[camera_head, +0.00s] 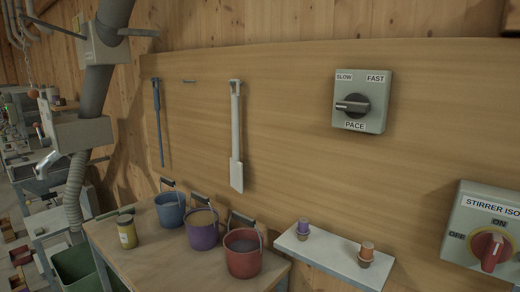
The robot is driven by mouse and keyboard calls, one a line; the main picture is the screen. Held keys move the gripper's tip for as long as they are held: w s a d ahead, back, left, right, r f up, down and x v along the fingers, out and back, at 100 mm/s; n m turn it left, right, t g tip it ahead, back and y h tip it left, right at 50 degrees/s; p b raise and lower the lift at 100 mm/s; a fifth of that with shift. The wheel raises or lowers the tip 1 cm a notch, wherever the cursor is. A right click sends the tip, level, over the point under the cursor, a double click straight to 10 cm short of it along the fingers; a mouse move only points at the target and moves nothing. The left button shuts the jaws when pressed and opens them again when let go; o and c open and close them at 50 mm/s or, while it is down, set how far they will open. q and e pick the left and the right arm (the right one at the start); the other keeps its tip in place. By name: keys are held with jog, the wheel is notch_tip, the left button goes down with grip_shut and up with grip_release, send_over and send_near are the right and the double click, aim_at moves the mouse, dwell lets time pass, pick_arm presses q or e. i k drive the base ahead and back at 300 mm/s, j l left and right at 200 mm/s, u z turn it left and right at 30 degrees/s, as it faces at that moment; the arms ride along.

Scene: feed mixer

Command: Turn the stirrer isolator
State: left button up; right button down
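The stirrer isolator (462,238) is a pale grey-green box at the right edge of the head view, partly cut off by the frame. Its label reads "STIRRER ISO", with the rest out of view. It carries a red rotary handle (491,252) on a yellow disc. "ON" is printed above the handle and "OFF" to its left. The handle stands near upright, slightly tilted, roughly in line with "ON"; which end is the pointer is hard to tell. Neither of my grippers is in view, and nothing touches the handle.
A SLOW/FAST pace switch (376,118) hangs on the wooden board (280,120). Left of the isolator, a white shelf (325,252) holds two small capped items. Blue (170,213), purple (203,235) and red (243,260) buckets stand on a wooden table (165,262). The board around the isolator is clear.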

aim_at(492, 248)
jog(key=z, duration=0.4)
jog(key=l+z, duration=0.15)
jog(key=z, duration=0.7)
jog(key=i, duration=0.05)
